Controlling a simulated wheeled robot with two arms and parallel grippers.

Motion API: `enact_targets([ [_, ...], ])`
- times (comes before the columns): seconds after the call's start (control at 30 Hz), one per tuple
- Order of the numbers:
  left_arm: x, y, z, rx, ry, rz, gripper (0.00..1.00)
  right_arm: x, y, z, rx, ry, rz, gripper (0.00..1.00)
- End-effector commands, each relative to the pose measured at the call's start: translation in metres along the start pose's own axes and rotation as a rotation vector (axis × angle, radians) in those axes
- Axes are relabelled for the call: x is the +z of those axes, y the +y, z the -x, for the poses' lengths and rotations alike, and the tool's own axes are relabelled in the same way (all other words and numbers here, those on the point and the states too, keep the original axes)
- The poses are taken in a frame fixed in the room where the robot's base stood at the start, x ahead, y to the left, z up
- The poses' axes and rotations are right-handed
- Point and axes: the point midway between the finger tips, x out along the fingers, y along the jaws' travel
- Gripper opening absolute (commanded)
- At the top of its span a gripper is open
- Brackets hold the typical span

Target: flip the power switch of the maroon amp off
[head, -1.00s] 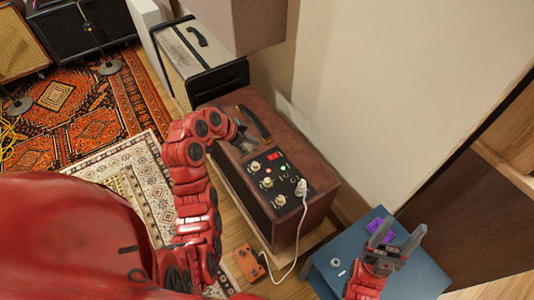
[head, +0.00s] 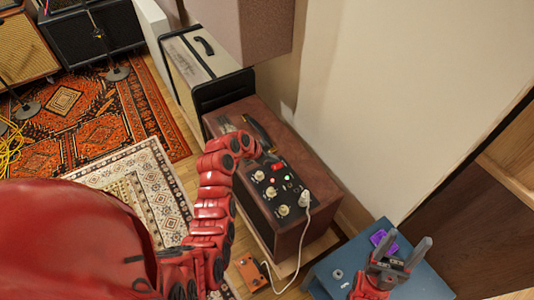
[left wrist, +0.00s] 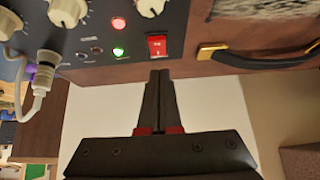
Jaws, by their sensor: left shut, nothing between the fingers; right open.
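The maroon amp (head: 283,232) stands on the floor right of centre, its control panel on top. The red power switch (head: 277,168) is a rocker on that panel; in the left wrist view it (left wrist: 157,46) sits beside a lit green light (left wrist: 118,51). I cannot tell which way the rocker is tipped. My left gripper (head: 268,157) is at the panel; in the left wrist view its fingers (left wrist: 160,73) are shut and empty, tips just short of the switch, with contact unclear. My right gripper (head: 407,247) is open and empty above a blue box.
A black handle (left wrist: 265,58) with gold ends lies beside the switch. Several cream knobs and a white plugged cable (head: 306,198) are on the panel. An orange pedal (head: 251,271) and the blue box (head: 425,280) stand near. A cream amp (head: 190,70) and wall are behind.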

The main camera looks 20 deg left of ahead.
Motion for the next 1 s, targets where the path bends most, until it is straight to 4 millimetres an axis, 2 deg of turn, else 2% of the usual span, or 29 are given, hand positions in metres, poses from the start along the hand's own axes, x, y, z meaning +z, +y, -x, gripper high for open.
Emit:
enact_targets([
  [0.07, 0.012, 0.002, -0.009, 0.005, -0.006, 0.005, 0.0, 0.0, 0.0, -0.001, 0.0, 0.0, 0.0, 0.59],
  [0.2, 0.02, 0.0, -0.017, 0.0, -0.003, 0.003, 0.0, 0.0, 0.0, -0.001, 0.0, 0.0, 0.0, 0.59],
  [0.63, 0.023, 0.0, -0.021, 0.0, -0.002, 0.002, 0.0, 0.0, 0.0, -0.001, 0.0, 0.0, 0.0, 0.59],
  [0.8, 0.036, 0.001, -0.032, 0.001, 0.001, 0.001, 0.0, 0.004, -0.001, 0.022, 0.0, 0.0, 0.0, 0.59],
  [0.87, 0.031, 0.001, -0.025, 0.003, 0.0, 0.003, 0.0, 0.003, -0.001, 0.014, 0.0, 0.0, 0.0, 0.59],
  [1.0, 0.031, 0.001, -0.025, 0.004, -0.001, 0.003, 0.0, 0.002, -0.001, 0.014, 0.0, 0.0, 0.0, 0.59],
])
